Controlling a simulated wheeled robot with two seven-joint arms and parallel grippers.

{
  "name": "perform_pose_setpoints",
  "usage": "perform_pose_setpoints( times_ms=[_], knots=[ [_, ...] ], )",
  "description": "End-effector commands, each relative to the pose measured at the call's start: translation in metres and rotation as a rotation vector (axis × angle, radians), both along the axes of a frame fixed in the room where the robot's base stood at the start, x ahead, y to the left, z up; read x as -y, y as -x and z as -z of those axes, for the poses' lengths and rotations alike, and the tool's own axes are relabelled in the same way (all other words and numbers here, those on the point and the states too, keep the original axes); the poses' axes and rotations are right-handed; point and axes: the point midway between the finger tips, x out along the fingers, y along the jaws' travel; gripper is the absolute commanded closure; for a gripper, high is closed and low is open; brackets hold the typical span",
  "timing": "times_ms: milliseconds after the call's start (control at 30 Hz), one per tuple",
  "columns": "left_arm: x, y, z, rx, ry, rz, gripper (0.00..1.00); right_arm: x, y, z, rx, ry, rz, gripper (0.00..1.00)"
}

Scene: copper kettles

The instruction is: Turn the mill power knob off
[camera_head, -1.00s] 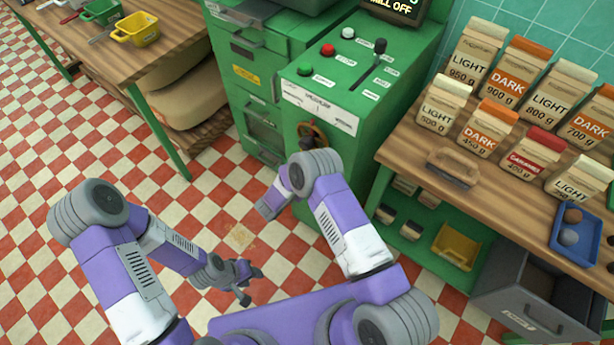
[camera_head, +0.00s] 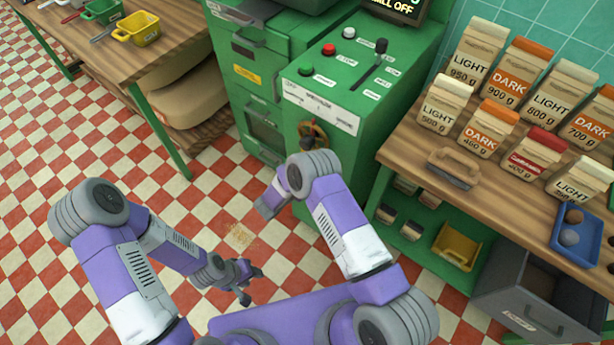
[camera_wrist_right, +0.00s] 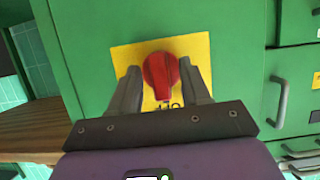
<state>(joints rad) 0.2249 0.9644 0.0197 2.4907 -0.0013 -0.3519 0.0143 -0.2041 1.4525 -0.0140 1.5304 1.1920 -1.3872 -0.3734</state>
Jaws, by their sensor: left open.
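In the right wrist view, a red knob (camera_wrist_right: 161,75) sits on a yellow plate (camera_wrist_right: 128,57) on a green panel. Its narrow pointer is aimed down in the picture, toward partly hidden black lettering on the plate. My right gripper (camera_wrist_right: 160,72) is open with one finger on each side of the knob. Gaps show beside the pointer; I cannot tell whether a finger touches the knob's round part. The knob is not visible in the head view. My left gripper (camera_head: 252,284) is open and empty over the floor.
The green machine (camera_head: 325,155) carries red, white and green buttons and a black lever (camera_head: 380,47). A wooden shelf (camera_head: 420,150) with several coffee bags stands right. A wooden table (camera_head: 165,45) with cups stands left.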

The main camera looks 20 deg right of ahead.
Motion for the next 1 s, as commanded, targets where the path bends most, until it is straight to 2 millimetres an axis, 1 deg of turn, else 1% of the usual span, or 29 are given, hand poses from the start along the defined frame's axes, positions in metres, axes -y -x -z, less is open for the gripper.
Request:
perform_pose_setpoints(
  times_ms=[133, 233, 500, 633, 767, 1000],
  knots=[
    [0.0, 0.0, 0.0, 0.0, 0.0, 0.0, 0.57, 0.0, 0.0, -0.001, 0.001, 0.0, 0.0, 0.53],
    [0.0, 0.0, -0.003, 0.0, 0.0, 0.0, 0.57, -0.006, 0.004, -0.004, 0.001, -0.001, -0.001, 0.53],
    [0.0, 0.0, -0.017, 0.0, 0.0, 0.0, 0.57, -0.039, 0.029, -0.023, 0.0, 0.001, -0.004, 0.53],
    [0.0, 0.0, -0.021, 0.0, 0.0, 0.0, 0.57, -0.05, 0.038, -0.027, -0.001, -0.001, -0.002, 0.53],
    [0.0, 0.0, -0.022, 0.0, 0.0, 0.0, 0.57, -0.055, 0.042, -0.029, 0.001, 0.001, 0.0, 0.53],
    [0.0, 0.0, -0.021, 0.0, 0.0, 0.0, 0.57, -0.055, 0.043, -0.029, 0.0, 0.0, 0.0, 0.53]
  ],
)
